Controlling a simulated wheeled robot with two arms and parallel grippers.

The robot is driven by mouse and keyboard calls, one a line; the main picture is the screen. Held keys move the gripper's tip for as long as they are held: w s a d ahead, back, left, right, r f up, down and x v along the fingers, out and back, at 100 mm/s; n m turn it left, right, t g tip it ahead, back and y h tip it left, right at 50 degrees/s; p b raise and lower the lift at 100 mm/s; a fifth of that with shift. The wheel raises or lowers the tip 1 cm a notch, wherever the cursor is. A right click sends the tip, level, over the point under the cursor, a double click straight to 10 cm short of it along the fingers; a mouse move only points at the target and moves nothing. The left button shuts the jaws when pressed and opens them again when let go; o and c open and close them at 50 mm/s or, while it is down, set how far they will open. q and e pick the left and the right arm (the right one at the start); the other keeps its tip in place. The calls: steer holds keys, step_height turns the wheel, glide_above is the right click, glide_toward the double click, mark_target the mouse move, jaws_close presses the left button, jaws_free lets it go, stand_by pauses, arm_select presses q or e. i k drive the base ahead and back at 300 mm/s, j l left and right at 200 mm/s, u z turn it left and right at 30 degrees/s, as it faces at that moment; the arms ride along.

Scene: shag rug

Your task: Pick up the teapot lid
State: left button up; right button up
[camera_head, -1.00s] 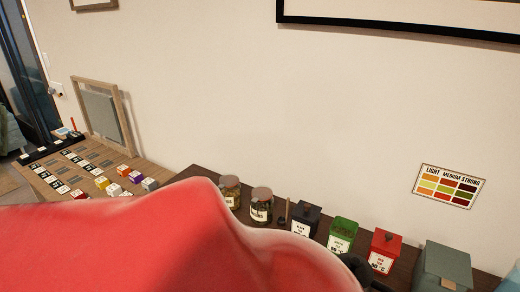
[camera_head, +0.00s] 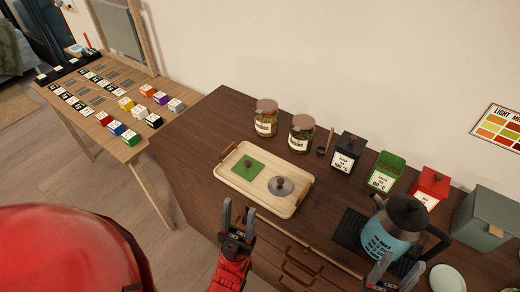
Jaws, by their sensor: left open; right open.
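A round grey lid with a dark knob (camera_head: 281,186), which looks like the teapot lid, lies on the right part of a pale wooden tray (camera_head: 240,189). A green square lid with a knob (camera_head: 248,168) lies on the tray's left part. My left gripper (camera_head: 239,208) is open and empty, just in front of the tray's near edge in the picture, apart from the round lid. My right gripper (camera_head: 400,264) is open at the bottom edge, in front of the blue kettle with a black top (camera_head: 378,240); it is partly cut off.
The tray is on a dark wooden cabinet (camera_head: 205,130). Behind it stand two jars (camera_head: 301,142), a black tin (camera_head: 345,157), a green tin (camera_head: 385,174), a red tin (camera_head: 428,187) and a grey-green box (camera_head: 484,222). A side table with small cubes (camera_head: 130,137) stands left.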

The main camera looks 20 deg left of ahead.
mark_target(278, 186)
steer(key=l+u, duration=0.2)
steer(key=u, duration=0.35)
steer(key=z, duration=2.25)
steer(key=j, duration=0.1)
steer(key=k+j, duration=1.25)
steer(key=j, duration=0.15)
steer(key=k+j+u, duration=0.1)
steer(key=j, duration=0.2)
